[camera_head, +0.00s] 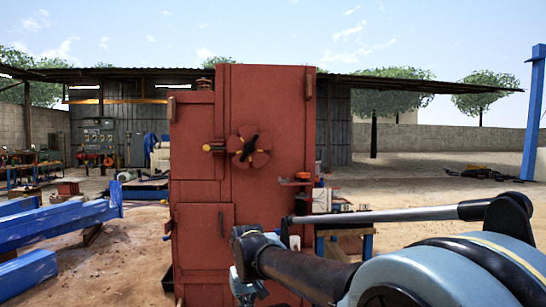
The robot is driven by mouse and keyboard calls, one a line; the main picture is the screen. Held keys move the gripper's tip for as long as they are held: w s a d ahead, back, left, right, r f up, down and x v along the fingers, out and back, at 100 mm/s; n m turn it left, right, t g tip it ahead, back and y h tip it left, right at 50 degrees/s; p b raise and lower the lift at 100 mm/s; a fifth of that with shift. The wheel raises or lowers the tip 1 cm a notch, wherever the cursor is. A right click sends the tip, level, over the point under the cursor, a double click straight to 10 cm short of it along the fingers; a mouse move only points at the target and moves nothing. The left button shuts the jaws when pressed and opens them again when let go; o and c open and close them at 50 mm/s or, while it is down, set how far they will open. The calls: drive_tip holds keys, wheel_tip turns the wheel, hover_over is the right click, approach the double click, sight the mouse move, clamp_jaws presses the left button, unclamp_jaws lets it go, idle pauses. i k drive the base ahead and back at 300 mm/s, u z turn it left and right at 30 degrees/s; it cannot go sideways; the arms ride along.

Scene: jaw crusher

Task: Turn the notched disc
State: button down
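The notched disc (262,159) is a reddish wheel with cut-outs around its rim, mounted upright on the front of a red metal cabinet (270,95). A dark piece lies slanted across its centre. A short peg with a yellow end (208,148) sticks out just left of the disc. My arm reaches in from the lower right, and its end, with my gripper (246,287), is low in front of the cabinet, well below the disc and apart from it. The fingers are not clear, so its opening cannot be told.
A small bracket or shelf (295,182) juts from the cabinet right of the disc. A vertical handle (221,224) is on the lower door. Blue beams (60,232) lie at the left. The space directly before the disc looks clear.

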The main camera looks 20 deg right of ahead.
sight(250, 147)
drive_tip(key=i, duration=0.95)
